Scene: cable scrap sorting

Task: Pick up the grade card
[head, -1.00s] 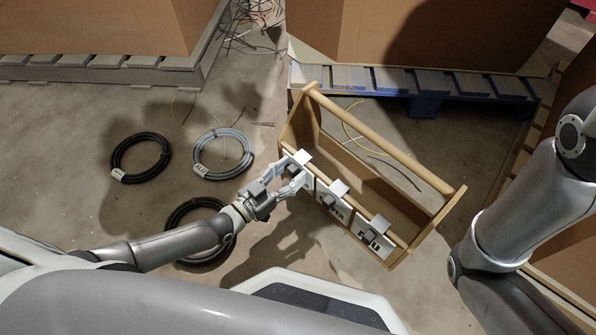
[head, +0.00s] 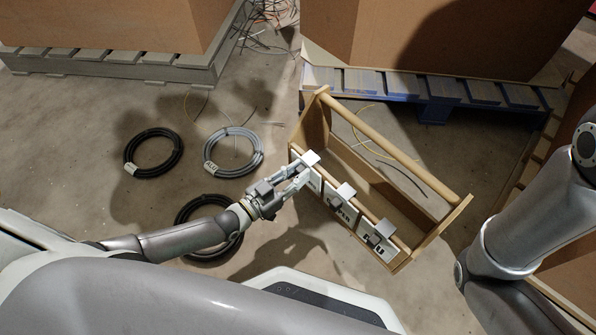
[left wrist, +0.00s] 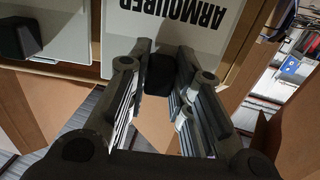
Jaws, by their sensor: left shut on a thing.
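A row of white grade cards hangs on the near side of a wooden tote (head: 440,230). My left gripper (head: 302,178) is at the leftmost card (head: 316,182), shut on it. In the left wrist view this card (left wrist: 150,30) reads "ARMOURED", upside down, and a black block (left wrist: 160,73) on it sits between my fingers (left wrist: 160,85). The middle card (head: 343,211) and the right card (head: 374,247) hang beside it, their lettering partly covered by grey clips. My right gripper is out of view.
Several coiled cables lie on the floor left of the tote: a black coil (head: 153,168), a grey coil (head: 255,163) and another black coil (head: 184,212), partly behind my left arm. A blue pallet (head: 436,108) stands behind the tote.

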